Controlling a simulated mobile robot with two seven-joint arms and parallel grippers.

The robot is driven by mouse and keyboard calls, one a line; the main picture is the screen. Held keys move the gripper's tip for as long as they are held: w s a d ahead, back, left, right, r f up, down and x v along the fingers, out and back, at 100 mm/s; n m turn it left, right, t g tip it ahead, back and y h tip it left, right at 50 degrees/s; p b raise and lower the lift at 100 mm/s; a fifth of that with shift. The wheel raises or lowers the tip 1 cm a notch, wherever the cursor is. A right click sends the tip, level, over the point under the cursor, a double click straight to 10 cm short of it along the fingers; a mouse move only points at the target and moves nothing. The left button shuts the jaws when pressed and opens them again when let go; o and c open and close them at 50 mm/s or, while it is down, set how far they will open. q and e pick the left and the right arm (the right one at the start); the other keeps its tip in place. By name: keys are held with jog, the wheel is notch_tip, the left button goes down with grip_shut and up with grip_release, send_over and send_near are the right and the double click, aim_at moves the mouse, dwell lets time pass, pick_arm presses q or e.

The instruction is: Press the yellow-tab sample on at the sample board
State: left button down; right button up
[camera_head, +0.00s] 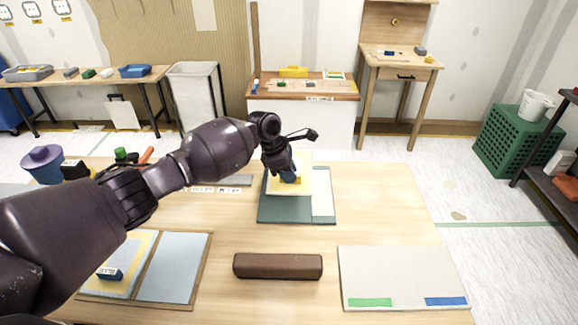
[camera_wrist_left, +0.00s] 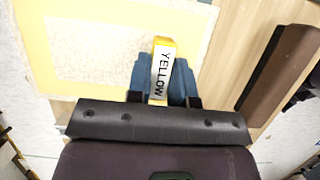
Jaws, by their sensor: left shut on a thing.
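The yellow-tab sample (camera_head: 304,183) is a cream sheet with a yellow border, over a dark green mat in the head view. My left gripper (camera_head: 289,176) is shut on its tab. The left wrist view shows the blue fingers (camera_wrist_left: 163,82) around a yellow block (camera_wrist_left: 162,68) marked YELLOW, with the sheet (camera_wrist_left: 110,45) beyond it. I cannot tell whether the sheet touches the mat. A wood-framed board (camera_head: 140,268) at front left holds a yellow-bordered panel with a dark blue block and a plain blue-grey panel. I cannot tell which board is the sample board. My right gripper is out of view.
The dark green mat (camera_head: 284,213) has a pale strip on its right. A brown bar (camera_head: 277,266) lies in front. A pale board (camera_head: 400,272) with green and blue strips lies at front right. Bare table separates them. A purple pot (camera_head: 42,166) stands at left.

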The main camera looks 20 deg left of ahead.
pick_arm(q)
jog(key=shift+f, duration=0.95)
notch_tip(320, 180, down, 2)
jog(key=shift+f+b, duration=0.1)
jog(key=shift+b, duration=0.25)
jog(key=shift+f, duration=0.55)
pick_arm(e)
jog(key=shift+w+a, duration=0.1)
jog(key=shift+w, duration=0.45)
pick_arm(q)
jog(key=shift+f+b, duration=0.5)
jog(key=shift+f, duration=1.05)
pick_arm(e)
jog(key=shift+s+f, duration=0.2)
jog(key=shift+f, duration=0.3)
pick_arm(q)
jog(key=c, duration=0.9)
grip_release()
